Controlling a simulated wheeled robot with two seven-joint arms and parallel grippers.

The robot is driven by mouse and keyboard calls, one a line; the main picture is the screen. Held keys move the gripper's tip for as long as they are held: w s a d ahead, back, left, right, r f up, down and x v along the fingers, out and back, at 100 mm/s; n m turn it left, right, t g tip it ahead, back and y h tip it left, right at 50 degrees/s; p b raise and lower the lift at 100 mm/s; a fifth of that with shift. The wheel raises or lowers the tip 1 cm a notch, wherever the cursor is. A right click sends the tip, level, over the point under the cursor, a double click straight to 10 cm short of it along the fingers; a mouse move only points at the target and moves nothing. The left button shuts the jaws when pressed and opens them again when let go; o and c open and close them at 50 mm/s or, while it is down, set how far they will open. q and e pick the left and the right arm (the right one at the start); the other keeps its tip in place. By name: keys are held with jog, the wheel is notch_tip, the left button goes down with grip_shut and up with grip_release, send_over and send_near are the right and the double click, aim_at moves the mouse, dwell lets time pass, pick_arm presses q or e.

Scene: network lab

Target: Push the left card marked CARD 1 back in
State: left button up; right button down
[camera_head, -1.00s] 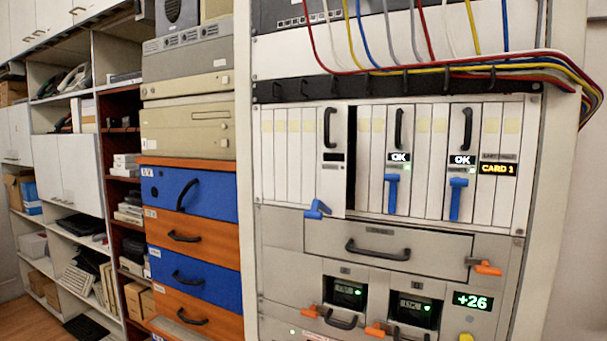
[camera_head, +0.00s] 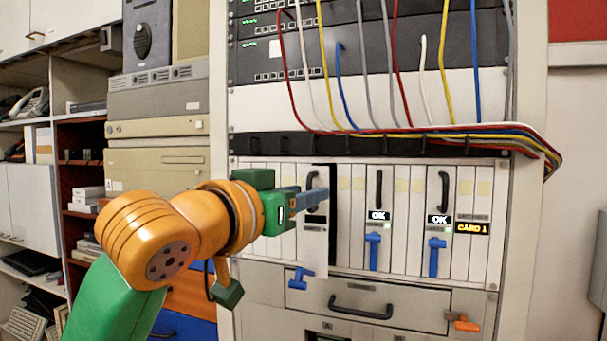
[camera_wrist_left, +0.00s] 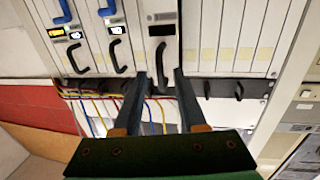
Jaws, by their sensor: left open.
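The left card (camera_head: 314,240) stands proud of its neighbours in the card row, with a dark gap along its right side. It has a black handle, a dark label and a tilted blue lever (camera_head: 299,278) at its foot. The lit CARD 1 sign (camera_head: 472,228) is at the right end of the row. My left gripper (camera_head: 318,194) is open at the left card's handle and hides part of it. In the left wrist view, which is upside down, the handle (camera_wrist_left: 160,62) shows between the open fingers (camera_wrist_left: 161,76); contact cannot be told. My right gripper is not in view.
Two other cards with OK displays (camera_head: 378,216) have upright blue levers (camera_head: 373,252). Coloured cables (camera_head: 400,132) run across above the row. A grey drawer (camera_head: 390,302) with an orange latch (camera_head: 463,322) lies below. Stacked grey units (camera_head: 158,105) stand left of the rack.

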pick_arm(q)
jog(key=shift+w+d+f, duration=0.1)
jog(key=shift+w+d, duration=0.15)
jog(key=shift+w, duration=0.2)
jog(key=shift+s+a, duration=0.15)
grip_shut()
dwell(0.9)
